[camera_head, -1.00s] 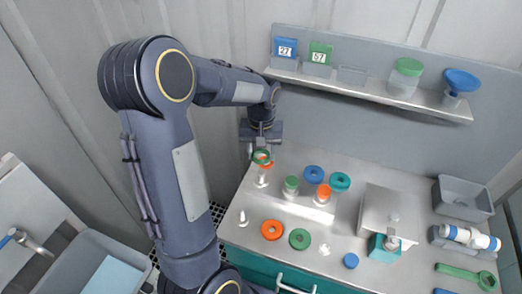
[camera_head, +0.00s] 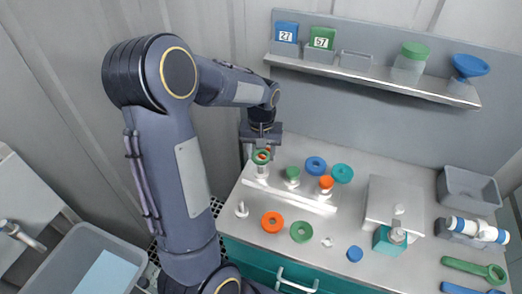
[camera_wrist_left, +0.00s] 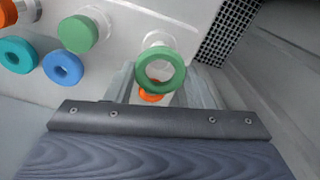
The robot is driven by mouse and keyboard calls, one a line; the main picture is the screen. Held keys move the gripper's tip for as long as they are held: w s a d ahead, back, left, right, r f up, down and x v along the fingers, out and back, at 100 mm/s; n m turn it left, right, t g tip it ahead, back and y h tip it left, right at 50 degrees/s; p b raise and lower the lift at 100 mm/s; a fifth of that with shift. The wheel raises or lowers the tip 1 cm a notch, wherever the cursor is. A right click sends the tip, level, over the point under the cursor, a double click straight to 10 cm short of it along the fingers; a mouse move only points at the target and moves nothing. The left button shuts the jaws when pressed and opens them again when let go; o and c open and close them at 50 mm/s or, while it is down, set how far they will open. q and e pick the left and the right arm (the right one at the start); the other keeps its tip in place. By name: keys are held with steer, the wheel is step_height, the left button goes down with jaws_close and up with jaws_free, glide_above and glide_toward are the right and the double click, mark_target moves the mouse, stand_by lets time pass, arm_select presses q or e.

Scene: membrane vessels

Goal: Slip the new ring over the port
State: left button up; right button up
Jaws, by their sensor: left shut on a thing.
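My left gripper (camera_head: 262,148) points down over the left end of the worktop. Its fingers (camera_wrist_left: 162,88) are shut on a green ring (camera_wrist_left: 160,68), which also shows in the head view (camera_head: 261,158). A small orange part (camera_wrist_left: 151,97) shows between the fingers beside the ring; I cannot tell what it belongs to. The white port (camera_head: 261,171) stands upright below the ring at the left end of a pale rail. In the left wrist view the port's top (camera_wrist_left: 157,40) shows just past the ring. I cannot tell whether ring and port touch. My right gripper is out of view.
Green-capped (camera_head: 292,173) and orange-capped (camera_head: 326,183) ports stand right of this one. Blue (camera_head: 315,165) and teal (camera_head: 342,173) rings lie behind them. Orange (camera_head: 272,222) and green (camera_head: 301,232) rings lie in front. A metal box (camera_head: 377,210) stands to the right.

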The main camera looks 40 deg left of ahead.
mark_target(261, 164)
arm_select(q)
steer(key=shift+f+b, duration=1.95)
steer(key=shift+f, duration=0.75)
steer(key=shift+f, duration=0.15)
steer(key=o, duration=1)
step_height(261, 164, up, 7)
steer(key=shift+r, duration=0.4)
